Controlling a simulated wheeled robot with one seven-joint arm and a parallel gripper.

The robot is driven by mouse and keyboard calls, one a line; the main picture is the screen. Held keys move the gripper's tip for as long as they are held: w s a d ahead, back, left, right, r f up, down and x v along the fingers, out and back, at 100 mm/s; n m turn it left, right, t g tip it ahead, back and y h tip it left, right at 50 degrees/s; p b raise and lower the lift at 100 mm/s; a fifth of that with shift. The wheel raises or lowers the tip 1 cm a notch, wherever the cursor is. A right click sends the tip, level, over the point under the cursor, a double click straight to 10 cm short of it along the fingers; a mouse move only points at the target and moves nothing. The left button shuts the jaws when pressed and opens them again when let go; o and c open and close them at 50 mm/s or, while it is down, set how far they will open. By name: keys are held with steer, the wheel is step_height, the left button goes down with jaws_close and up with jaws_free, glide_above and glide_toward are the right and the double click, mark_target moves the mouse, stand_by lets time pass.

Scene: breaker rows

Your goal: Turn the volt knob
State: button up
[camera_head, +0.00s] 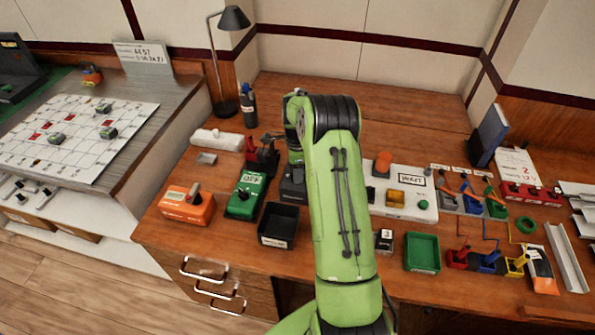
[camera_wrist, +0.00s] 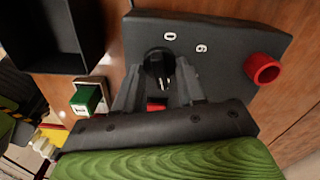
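The volt knob (camera_wrist: 160,66) looks like a round black dial with pale marks, set in a dark grey panel (camera_wrist: 222,48) with white figures beside it. The panel seems to be the dark box (camera_head: 293,190) on the desk in the head view, partly hidden by my arm. My gripper (camera_wrist: 160,80) is over this panel, its two fingers apart with the knob between and just beyond their tips. I cannot tell whether they touch it. A red part (camera_wrist: 157,104) shows low between the fingers.
A red round socket (camera_wrist: 263,69) sticks up at the panel's right. A black tray (camera_head: 278,224) lies just in front of the box. A green device (camera_head: 246,194) and an orange device (camera_head: 187,204) stand to its left. A green tray (camera_head: 422,252) lies right of my arm.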

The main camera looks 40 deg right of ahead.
steer(key=shift+c, duration=0.4)
jaws_close()
